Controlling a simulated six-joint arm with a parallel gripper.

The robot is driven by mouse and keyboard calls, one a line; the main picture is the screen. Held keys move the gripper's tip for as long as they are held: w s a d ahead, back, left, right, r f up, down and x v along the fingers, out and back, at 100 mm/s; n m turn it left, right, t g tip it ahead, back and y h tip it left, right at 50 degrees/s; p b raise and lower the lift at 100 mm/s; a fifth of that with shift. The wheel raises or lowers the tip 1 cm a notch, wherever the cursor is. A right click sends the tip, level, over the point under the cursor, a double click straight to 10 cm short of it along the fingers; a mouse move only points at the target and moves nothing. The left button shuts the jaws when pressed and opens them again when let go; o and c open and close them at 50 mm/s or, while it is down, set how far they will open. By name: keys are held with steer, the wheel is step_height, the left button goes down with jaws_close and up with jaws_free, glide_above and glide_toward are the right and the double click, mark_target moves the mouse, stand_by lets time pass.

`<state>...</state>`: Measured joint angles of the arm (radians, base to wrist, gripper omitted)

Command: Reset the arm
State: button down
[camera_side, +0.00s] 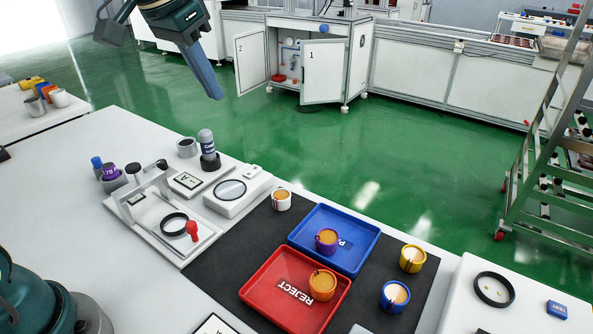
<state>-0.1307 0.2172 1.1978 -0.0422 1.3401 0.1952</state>
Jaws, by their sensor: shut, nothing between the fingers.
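My gripper (212,90) hangs in the air at the upper left of the side view, pointing down and to the right. Its fingers are together and hold nothing. It is well above the white table (110,240) and apart from everything on it. A red tray (258,290) marked REJECT lies on a dark mat (225,262) with an orange cup (322,285) in it. A blue tray (350,222) behind it holds a purple cup (326,242). The blue tray's label is partly hidden by that cup.
On the mat stand a white cup (282,200), a yellow cup (412,259) and a blue cup (394,297). A white fixture with a red-knobbed lever (192,231) stands left of the mat. A rack (545,150) is at the right. The table's left part is clear.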

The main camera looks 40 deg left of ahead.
steer(key=s+d+t, duration=0.1)
steer(key=s+d, duration=0.2)
steer(key=s, duration=0.9)
steer(key=s+f, duration=0.6)
steer(key=f, duration=0.3)
steer(key=shift+s+d+f+n, duration=0.2)
steer(key=shift+s+d+n, duration=0.1)
steer(key=shift+s+n, duration=0.1)
